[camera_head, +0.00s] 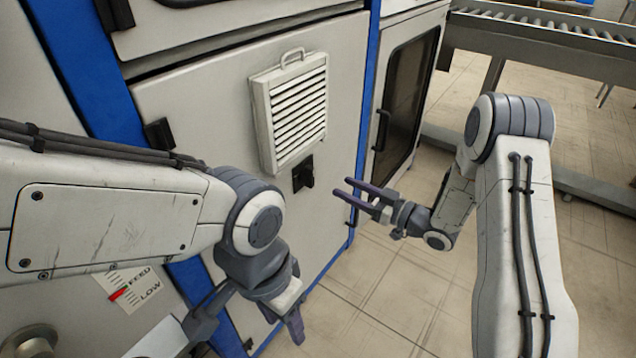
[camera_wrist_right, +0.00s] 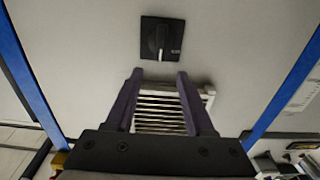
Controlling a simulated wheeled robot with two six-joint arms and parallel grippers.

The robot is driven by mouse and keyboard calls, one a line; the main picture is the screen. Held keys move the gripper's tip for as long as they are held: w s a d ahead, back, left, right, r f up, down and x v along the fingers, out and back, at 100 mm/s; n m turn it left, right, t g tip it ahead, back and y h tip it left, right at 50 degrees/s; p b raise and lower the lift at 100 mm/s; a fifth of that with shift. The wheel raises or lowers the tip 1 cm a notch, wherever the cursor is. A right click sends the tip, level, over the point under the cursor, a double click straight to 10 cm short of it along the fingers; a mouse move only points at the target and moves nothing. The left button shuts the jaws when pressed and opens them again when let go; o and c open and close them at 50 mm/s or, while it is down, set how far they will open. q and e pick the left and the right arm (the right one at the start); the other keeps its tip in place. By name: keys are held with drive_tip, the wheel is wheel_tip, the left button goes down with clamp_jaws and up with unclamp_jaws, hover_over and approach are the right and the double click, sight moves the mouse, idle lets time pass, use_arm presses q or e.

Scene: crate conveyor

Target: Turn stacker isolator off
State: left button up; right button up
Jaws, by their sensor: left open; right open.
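The isolator is a small black rotary switch (camera_head: 303,174) on the pale cabinet door, just below a louvred vent. It also shows in the right wrist view (camera_wrist_right: 161,38), a black square plate with a knob, beyond the fingertips. My right gripper (camera_head: 343,189) is open and empty, its fingers pointing at the switch from the right with a gap between. Its two dark fingers (camera_wrist_right: 158,75) also show in the wrist view. My left gripper (camera_head: 295,325) is low in front of the cabinet, partly hidden by its own wrist, away from the switch.
The white louvred vent (camera_head: 292,110) stands out from the door above the switch. Blue frame posts (camera_head: 366,105) edge the cabinet. A dark-windowed door (camera_head: 402,95) and a roller conveyor (camera_head: 545,32) are at the right. A feed gauge label (camera_head: 128,288) is at lower left.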

sight(313, 173)
drive_tip(key=x, duration=0.9)
drive_tip(key=shift+w+a+b, duration=0.1)
drive_tip(key=shift+a+b, duration=0.15)
drive_tip(key=shift+b, duration=0.1)
clamp_jaws()
